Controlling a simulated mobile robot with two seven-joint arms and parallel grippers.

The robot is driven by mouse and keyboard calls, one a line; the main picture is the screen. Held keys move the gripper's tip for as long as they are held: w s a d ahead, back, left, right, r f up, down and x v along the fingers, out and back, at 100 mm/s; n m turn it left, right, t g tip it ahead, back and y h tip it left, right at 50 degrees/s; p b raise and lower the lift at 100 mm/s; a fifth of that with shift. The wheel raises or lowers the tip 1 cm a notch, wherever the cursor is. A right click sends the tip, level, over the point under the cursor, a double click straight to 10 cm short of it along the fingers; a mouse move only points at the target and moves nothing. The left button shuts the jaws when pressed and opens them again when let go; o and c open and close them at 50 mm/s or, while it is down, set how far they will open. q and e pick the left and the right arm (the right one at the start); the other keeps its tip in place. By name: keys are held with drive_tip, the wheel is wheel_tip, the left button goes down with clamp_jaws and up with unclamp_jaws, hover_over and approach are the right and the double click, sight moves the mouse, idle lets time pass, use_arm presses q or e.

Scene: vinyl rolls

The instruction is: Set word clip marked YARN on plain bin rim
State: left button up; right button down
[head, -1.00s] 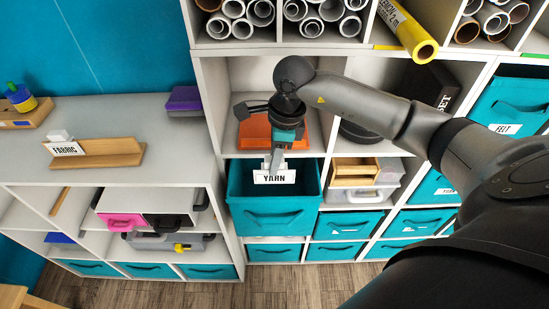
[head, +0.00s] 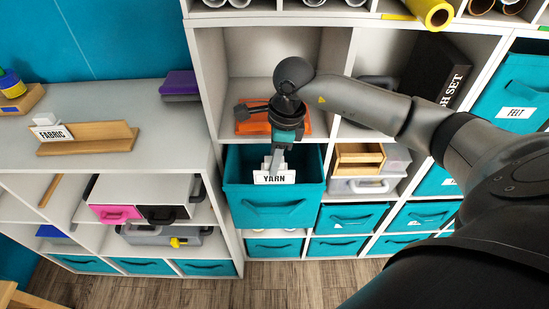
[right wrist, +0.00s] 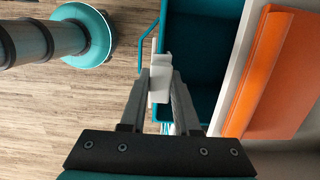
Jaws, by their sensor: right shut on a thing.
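The white word clip marked YARN (head: 274,177) is held by my right gripper (head: 277,165), which is shut on it. The plain teal bin (head: 272,214) is pulled out of its cubby and carries no label on its front. In the head view the clip overlaps the bin's opening, a little behind the front rim. In the right wrist view the clip (right wrist: 160,77) sits between the fingertips, over the bin's front edge beside the open bin (right wrist: 190,60). I cannot tell whether the clip touches the rim. My left gripper is not in view.
An orange case (head: 255,122) lies in the cubby above the bin. A wooden box (head: 358,157) stands to the right. A FABRIC clip (head: 52,134) rests on a wooden stand (head: 90,140) on the left cabinet. Labelled FELT bin (head: 515,112) is at far right.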

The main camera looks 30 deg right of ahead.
idle(0.3)
drive_tip(key=shift+f+b, duration=0.4)
drive_tip(key=shift+b, duration=0.1)
drive_tip(key=shift+f+b, duration=1.05)
drive_tip(key=shift+f, duration=0.15)
drive_tip(key=shift+f, duration=0.15)
drive_tip(key=shift+f+b, duration=0.4)
drive_tip(key=shift+b, duration=0.1)
drive_tip(key=shift+f, duration=0.1)
drive_tip(key=shift+f+b, duration=0.85)
drive_tip(key=shift+b, duration=0.05)
